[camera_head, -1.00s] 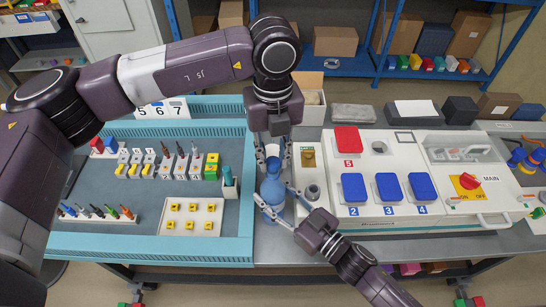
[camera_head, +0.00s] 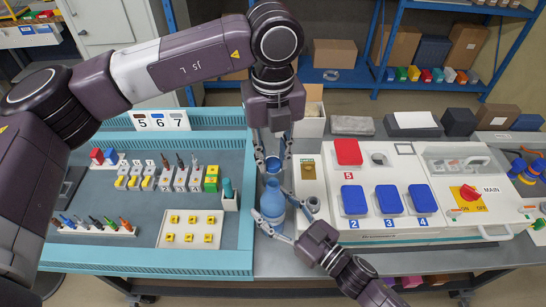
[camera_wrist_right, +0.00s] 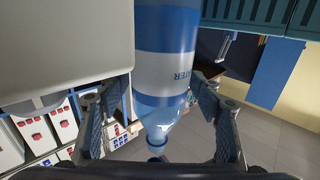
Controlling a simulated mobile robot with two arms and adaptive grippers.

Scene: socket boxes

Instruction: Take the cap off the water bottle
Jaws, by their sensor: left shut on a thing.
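The blue water bottle (camera_head: 272,204) is in the middle of the head view, between the panel and the control box. I cannot tell whether its base rests on the table. Its neck and blue rim show in the right wrist view (camera_wrist_right: 165,100). The blue cap (camera_head: 273,164) is above the neck, between the fingers of my left gripper (camera_head: 273,158), which is shut on it. A small gap seems to show below the cap. My right gripper (camera_head: 277,214) has its fingers against both sides of the bottle body. The left fingertips are small in view.
A teal-edged panel (camera_head: 150,264) with tool holders lies to the left. A white control box (camera_head: 330,160) with red and blue covers stands close to the right. Cardboard boxes and blue shelves are behind.

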